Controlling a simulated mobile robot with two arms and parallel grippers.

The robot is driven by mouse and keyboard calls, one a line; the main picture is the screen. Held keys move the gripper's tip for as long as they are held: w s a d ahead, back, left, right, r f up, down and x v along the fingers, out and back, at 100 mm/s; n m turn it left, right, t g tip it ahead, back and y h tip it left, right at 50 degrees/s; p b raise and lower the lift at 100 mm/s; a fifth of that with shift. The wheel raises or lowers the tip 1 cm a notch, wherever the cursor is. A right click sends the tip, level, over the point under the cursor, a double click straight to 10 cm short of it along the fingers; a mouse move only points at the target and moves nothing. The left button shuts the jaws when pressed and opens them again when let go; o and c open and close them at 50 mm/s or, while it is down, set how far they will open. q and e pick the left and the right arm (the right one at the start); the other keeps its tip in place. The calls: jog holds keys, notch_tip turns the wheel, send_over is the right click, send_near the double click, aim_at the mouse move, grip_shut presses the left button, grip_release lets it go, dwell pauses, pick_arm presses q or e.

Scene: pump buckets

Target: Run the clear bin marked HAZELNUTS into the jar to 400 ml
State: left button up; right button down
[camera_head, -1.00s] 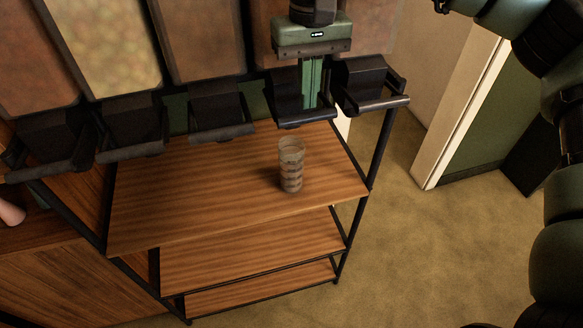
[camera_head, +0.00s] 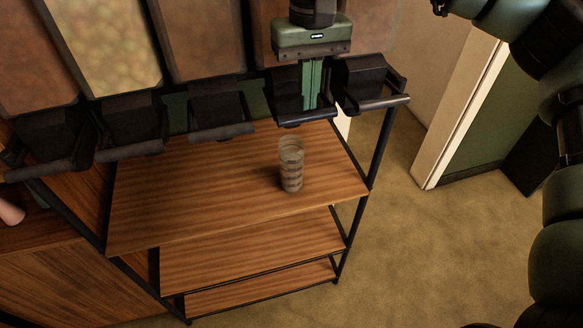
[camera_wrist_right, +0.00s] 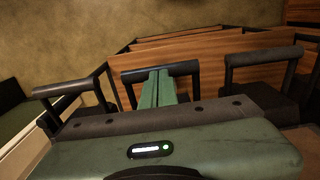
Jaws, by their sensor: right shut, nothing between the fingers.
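The jar (camera_head: 291,168) is a clear, ringed glass standing upright on the wooden top shelf, near its right end. I cannot clearly tell what is in it or read its level. My right gripper (camera_head: 312,106) points down with its green fingers together and empty, at a black dispenser lever (camera_head: 290,118) above and behind the jar. In the right wrist view the fingertips (camera_wrist_right: 158,72) overlap the lever's bar (camera_wrist_right: 184,68); I cannot tell whether they touch. The bin (camera_head: 268,45) above this lever is mostly hidden by my gripper. No HAZELNUTS marking is readable. My left gripper is out of view.
Other clear bins stand in a row to the left, one with paler contents (camera_head: 110,45). Black levers hang below them, and another lever (camera_head: 372,85) is close on the right. The shelf top (camera_head: 190,200) left of the jar is bare. A white-edged doorway is at right.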

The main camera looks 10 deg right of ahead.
jog(key=shift+f, duration=0.2)
jog(key=shift+f, duration=0.35)
jog(key=shift+f+b, duration=0.1)
jog(key=shift+b, duration=0.2)
jog(key=shift+f, duration=0.45)
jog(key=shift+f+b, duration=0.25)
jog(key=shift+b, duration=0.2)
jog(key=shift+f, duration=0.15)
